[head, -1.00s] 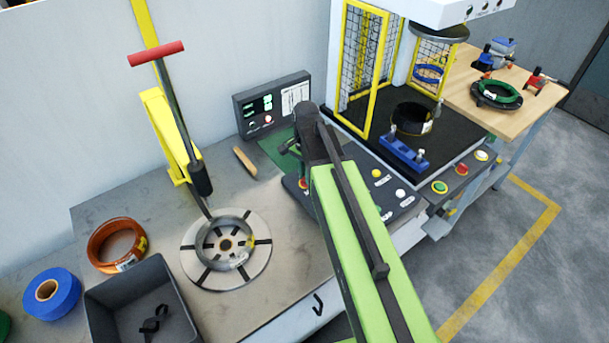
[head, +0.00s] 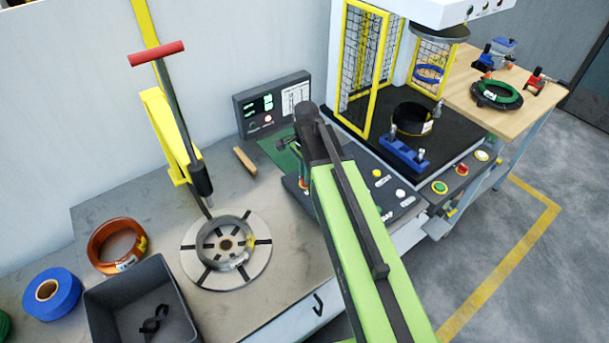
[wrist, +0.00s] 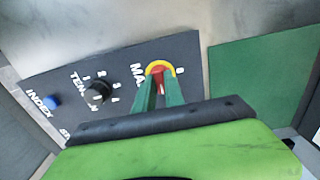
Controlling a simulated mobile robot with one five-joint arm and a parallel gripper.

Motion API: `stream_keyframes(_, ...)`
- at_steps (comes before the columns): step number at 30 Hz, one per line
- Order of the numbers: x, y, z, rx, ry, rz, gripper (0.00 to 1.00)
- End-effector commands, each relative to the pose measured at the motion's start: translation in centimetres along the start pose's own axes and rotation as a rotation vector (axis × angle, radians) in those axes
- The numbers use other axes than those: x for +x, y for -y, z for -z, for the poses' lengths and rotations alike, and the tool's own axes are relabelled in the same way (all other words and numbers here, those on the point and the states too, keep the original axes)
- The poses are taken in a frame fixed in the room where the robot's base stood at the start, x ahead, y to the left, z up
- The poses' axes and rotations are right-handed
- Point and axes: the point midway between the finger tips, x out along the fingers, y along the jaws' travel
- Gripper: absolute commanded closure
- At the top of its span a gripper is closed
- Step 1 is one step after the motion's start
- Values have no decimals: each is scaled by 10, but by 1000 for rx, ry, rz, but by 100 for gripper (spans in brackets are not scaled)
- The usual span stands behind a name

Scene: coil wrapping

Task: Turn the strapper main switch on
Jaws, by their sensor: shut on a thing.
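The main switch (wrist: 158,70) is a red rotary handle on a yellow ring, set on a dark panel with partly hidden "MA…" lettering and a "0" mark in the wrist view. My gripper (wrist: 159,85) has its two green fingers shut on the red handle. The fingers hide part of the handle, so its exact turn is hard to read. In the head view my gripper (head: 301,178) is at the left end of the dark control panel (head: 384,210), mostly hidden behind my arm.
On the same panel are a black tension knob (wrist: 97,93) and a blue index button (wrist: 52,102). A display box (head: 273,105) with lit green digits stands behind.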

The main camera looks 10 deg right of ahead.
Motion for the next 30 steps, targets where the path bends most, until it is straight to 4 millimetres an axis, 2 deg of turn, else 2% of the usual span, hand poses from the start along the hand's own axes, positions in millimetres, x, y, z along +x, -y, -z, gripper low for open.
stream_keyframes(1, 1, -4, 1, 4, -2, -9, 100)
stream_keyframes(2, 1, -4, 1, 4, -2, -10, 83)
stream_keyframes(6, 1, -3, 1, 2, -1, -7, 65)
stream_keyframes(15, 0, -1, 0, 1, 0, -4, 65)
stream_keyframes(20, -12, -1, 0, 0, 0, -3, 65)
stream_keyframes(26, -48, -1, 0, 0, 0, -3, 65)
stream_keyframes(30, -81, -1, 0, 1, 0, -3, 65)
